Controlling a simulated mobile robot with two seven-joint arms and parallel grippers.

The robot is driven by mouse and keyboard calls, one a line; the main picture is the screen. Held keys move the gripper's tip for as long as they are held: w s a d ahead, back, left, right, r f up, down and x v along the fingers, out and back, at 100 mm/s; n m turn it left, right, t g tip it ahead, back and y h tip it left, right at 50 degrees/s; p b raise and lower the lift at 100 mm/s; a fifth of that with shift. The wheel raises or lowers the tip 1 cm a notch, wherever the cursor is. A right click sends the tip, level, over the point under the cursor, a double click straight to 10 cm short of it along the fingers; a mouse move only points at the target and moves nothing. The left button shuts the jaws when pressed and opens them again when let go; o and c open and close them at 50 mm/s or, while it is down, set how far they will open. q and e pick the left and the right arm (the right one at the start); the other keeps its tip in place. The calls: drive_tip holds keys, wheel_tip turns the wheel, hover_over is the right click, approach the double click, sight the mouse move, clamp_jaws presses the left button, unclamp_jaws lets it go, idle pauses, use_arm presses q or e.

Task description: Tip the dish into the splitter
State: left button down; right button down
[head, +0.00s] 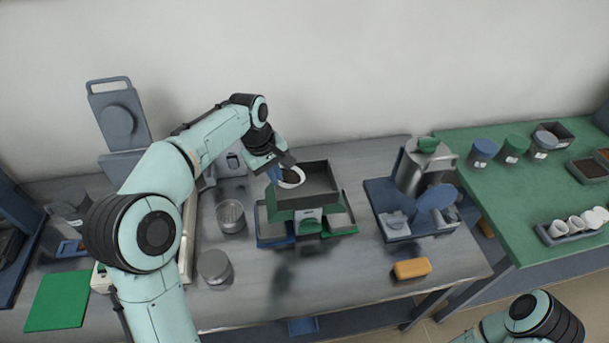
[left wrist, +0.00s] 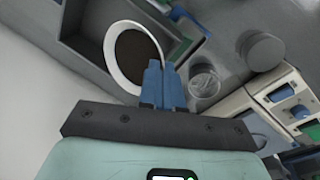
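The dish (left wrist: 111,67) is a round white bowl with dark brown material inside, seen in the left wrist view. In the head view the dish (head: 294,184) shows as a white curved rim. My left gripper (left wrist: 160,88) has its blue fingers close together on the dish's rim. The gripper (head: 275,172) holds it over the left part of the splitter's grey open hopper (head: 326,199). The dish looks tilted, but how far I cannot tell. The splitter has a green body with a catch tray on each side. My right gripper is out of view.
A glass beaker (head: 231,216) and a grey lidded can (head: 214,267) stand left of the splitter. A blue-based machine with a metal drum (head: 424,168) stands right of it. A yellow block (head: 412,268) lies near the front edge. The green table (head: 501,199) holds jars and crucibles.

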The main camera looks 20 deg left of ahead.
use_arm(q)
drive_tip(key=shift+w+d+r+p, duration=0.1)
drive_tip(key=shift+w+r+p, duration=0.15)
drive_tip(key=shift+p, duration=0.25)
drive_tip(key=shift+f, duration=0.1)
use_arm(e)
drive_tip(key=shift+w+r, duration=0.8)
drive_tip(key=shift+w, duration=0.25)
use_arm(q)
drive_tip(key=shift+g+y, duration=0.3)
drive_tip(key=shift+d+r+g, duration=0.15)
drive_tip(key=shift+r+g, duration=0.15)
drive_tip(key=shift+w+d+g+y, duration=0.1)
drive_tip(key=shift+w+g+y, duration=0.2)
drive_tip(key=shift+y, duration=0.1)
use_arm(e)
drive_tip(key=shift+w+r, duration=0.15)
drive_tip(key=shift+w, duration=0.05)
use_arm(q)
drive_tip(key=shift+s+r, duration=0.1)
drive_tip(key=shift+s, duration=0.1)
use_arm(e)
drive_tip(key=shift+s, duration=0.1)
use_arm(q)
drive_tip(key=shift+w+d+r+g+y, duration=0.2)
drive_tip(key=shift+w+d+g+y, duration=0.05)
drive_tip(key=shift+w+g+y, duration=0.3)
drive_tip(key=shift+s, duration=0.1)
